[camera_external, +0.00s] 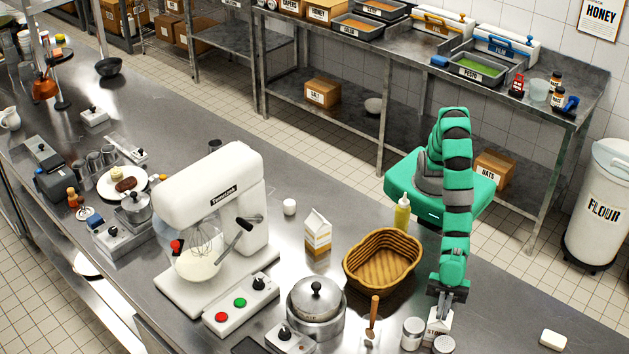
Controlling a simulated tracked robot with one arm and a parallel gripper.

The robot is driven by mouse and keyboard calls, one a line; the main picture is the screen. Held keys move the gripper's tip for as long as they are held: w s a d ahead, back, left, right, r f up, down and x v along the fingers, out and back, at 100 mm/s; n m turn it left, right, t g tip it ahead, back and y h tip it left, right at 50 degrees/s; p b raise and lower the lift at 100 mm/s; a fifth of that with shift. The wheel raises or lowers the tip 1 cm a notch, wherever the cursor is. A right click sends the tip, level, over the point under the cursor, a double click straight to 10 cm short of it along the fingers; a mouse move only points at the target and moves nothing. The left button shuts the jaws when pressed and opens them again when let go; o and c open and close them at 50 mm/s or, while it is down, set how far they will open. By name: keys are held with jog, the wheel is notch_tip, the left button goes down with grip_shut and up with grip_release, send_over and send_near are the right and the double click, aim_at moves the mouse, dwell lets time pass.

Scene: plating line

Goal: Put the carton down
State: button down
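A white carton (437,328) with a label that seems to begin "STO" is at the front right of the counter. My gripper (441,309) points down from above and its fingers close on the carton's top. The carton looks upright. I cannot tell whether its base touches the counter, as its lower part is partly hidden by jars. A second carton (318,233), white and orange with a gabled top, stands on the counter left of the wicker basket, away from my gripper.
Two lidded jars (412,334) stand close by the held carton. A wicker basket (383,262), a yellow bottle (402,214), a pot (316,308) and a wooden-handled tool (373,318) are to the left. The counter to the right is mostly clear, with a white block (553,340).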

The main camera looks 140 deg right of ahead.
jog(key=shift+s+d+f, duration=0.1)
jog(key=shift+s+f, duration=0.1)
jog(key=shift+f, duration=0.7)
dwell(0.5)
jog(key=shift+r, duration=0.15)
jog(key=r, duration=0.4)
jog(key=shift+w+r, duration=0.1)
jog(key=shift+w, duration=0.1)
jog(key=d+r+b+v, duration=0.1)
jog(key=b+v, duration=0.6)
jog(key=v, duration=0.8)
jog(key=shift+d+r, duration=0.35)
jog(key=shift+d, duration=0.25)
jog(key=shift+w+r, duration=0.1)
jog(key=shift+r, duration=0.05)
